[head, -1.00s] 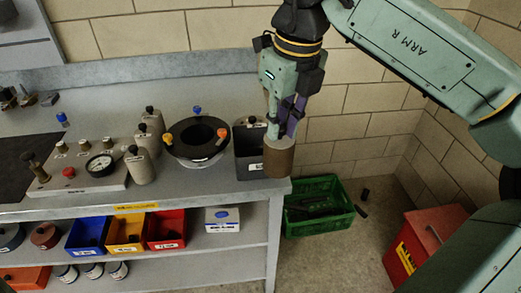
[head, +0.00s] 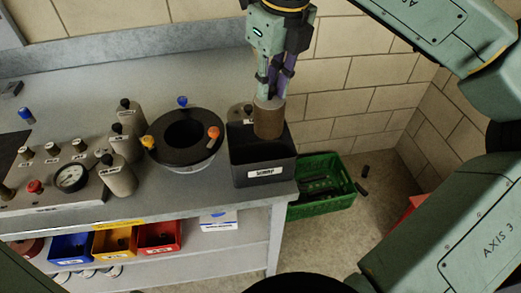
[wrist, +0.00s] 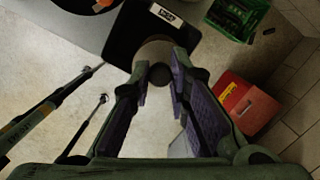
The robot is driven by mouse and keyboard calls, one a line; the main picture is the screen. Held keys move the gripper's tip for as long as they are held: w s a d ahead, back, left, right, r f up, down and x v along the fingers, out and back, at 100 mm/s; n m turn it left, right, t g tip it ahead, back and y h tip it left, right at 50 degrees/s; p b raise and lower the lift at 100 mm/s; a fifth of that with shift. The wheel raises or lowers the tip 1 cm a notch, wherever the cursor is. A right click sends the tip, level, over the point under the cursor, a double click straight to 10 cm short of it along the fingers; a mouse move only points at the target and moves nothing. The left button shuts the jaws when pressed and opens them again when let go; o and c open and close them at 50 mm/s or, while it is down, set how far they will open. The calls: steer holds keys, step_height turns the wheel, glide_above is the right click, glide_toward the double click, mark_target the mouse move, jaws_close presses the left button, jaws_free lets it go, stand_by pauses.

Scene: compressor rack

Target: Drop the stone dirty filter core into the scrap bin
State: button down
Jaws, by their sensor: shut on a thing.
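My gripper (head: 271,92) is shut on the dirty filter core (head: 269,120), a brown cylinder with a paler grey top, held upright. In the head view the core appears over the black scrap bin (head: 264,172), its lower end near or just inside the opening. The bin stands at the right end of the bench and has a white label. In the wrist view my gripper (wrist: 160,82) holds the core (wrist: 155,52) with the scrap bin (wrist: 125,33) beyond it. The core hides part of the bin's opening.
A black ring-shaped housing (head: 183,135) with orange and blue knobs stands left of the bin. Grey bottles (head: 118,175) and a gauge panel (head: 60,185) are further left. A green crate (head: 322,190) is on the floor to the right. A red box (wrist: 245,105) shows in the wrist view.

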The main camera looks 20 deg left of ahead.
mark_target(271, 98)
steer(key=shift+f+b, duration=1.5)
steer(key=shift+f, duration=1.1)
steer(key=c, duration=1.4)
jaws_free()
steer(key=shift+c, duration=0.2)
step_height(271, 98, up, 12)
steer(key=d, duration=0.1)
steer(key=shift+s+d, duration=0.3)
steer(key=shift+s, duration=0.1)
